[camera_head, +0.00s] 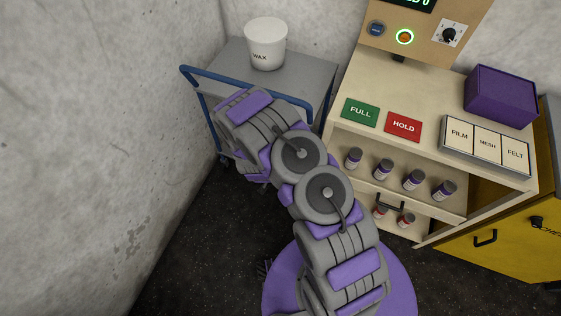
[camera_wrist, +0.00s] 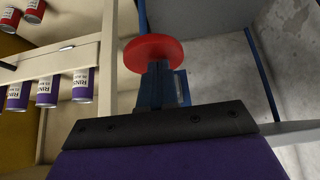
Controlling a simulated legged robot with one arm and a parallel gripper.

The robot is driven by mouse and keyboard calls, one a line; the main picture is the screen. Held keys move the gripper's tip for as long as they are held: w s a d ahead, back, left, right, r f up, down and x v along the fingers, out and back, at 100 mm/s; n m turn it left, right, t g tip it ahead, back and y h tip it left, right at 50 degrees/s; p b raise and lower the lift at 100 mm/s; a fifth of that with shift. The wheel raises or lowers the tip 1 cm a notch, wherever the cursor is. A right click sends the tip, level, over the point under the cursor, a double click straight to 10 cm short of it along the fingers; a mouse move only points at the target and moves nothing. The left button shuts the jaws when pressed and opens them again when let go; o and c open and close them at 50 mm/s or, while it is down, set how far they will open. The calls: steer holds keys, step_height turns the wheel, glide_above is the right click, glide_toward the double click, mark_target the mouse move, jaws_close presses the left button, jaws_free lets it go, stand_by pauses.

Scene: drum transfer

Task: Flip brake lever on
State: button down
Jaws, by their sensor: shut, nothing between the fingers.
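Whether the lever is on or off I cannot tell. My gripper (camera_wrist: 165,124) fills the lower part of the wrist view as a dark edge with purple behind it. It is shut and empty, close to the bracket; contact is unclear. In the head view my arm reaches to the front of the grey cart (camera_head: 309,72) with a blue handle (camera_head: 203,73). The arm hides my gripper and the lever there.
A white WAX bucket (camera_head: 266,45) stands on the cart. A shelf unit (camera_head: 345,133) is at the right, holding several small cans, with a purple box (camera_head: 500,96) on top. A concrete wall (camera_head: 120,110) bounds the left. A yellow cabinet (camera_head: 490,240) stands lower right.

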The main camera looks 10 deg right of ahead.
steer(key=f+t, duration=0.1)
steer(key=f+t+h, duration=0.1)
steer(key=f, duration=0.1)
steer(key=shift+s+h, duration=0.3)
steer(key=shift+s, duration=0.05)
steer(key=shift+w+f+t+p, duration=0.1)
steer(key=shift+f+t+p, duration=0.25)
steer(key=shift+f, duration=0.2)
steer(key=shift+w+f, duration=0.1)
steer(key=shift+f, duration=0.45)
steer(key=shift+s+f, duration=0.2)
steer(key=shift+s, duration=0.05)
steer(key=shift+r+p, duration=0.15)
steer(key=shift+p, duration=0.15)
